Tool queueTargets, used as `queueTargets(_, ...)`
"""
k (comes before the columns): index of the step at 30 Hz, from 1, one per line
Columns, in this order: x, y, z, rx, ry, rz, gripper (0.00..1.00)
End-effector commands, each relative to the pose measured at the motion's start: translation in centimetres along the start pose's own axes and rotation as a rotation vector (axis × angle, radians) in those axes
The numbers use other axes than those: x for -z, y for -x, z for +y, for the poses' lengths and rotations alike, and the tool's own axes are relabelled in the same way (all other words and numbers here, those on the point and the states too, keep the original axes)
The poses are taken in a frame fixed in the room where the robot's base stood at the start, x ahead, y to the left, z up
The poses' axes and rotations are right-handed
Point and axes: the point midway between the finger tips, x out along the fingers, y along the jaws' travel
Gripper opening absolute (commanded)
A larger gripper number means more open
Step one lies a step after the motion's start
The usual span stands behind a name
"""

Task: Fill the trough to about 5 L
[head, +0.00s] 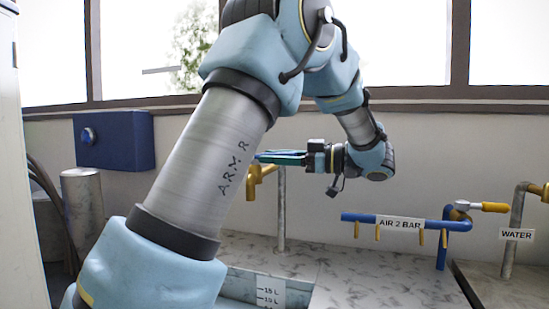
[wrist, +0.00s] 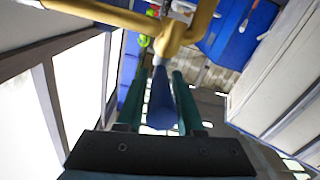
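The trough (head: 238,283) is at the bottom of the head view, partly behind my arm. Its white scale (head: 270,291) shows marks near 15 L and 10 L; the lower part is cut off, and I cannot see a water level. A brass tap (head: 256,179) on a grey standpipe (head: 281,215) stands behind the trough. My gripper (head: 262,157) is level at the top of this tap. In the wrist view its green fingers (wrist: 160,95) stand apart on either side of a blue tap handle (wrist: 162,103), with narrow gaps showing. The brass tap body (wrist: 171,38) is just beyond.
A blue AIR 2 BAR pipe (head: 360,217) with small brass outlets is to the right. A WATER pipe (head: 514,235) with another brass tap stands at the far right. A blue wall box (head: 118,141) and a grey cylinder (head: 83,207) are at the left. The marbled worktop (head: 390,280) is clear.

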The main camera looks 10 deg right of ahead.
Motion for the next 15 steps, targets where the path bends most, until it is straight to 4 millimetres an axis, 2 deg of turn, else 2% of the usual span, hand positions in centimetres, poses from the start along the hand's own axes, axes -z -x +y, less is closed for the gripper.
queueTargets(1,0.00,-0.01,0.01,0.000,0.000,0.000,0.43)
queueTargets(5,0.01,-0.02,0.02,-0.001,0.001,0.000,0.58)
queueTargets(15,-0.06,0.46,0.04,-0.002,0.001,0.000,0.58)
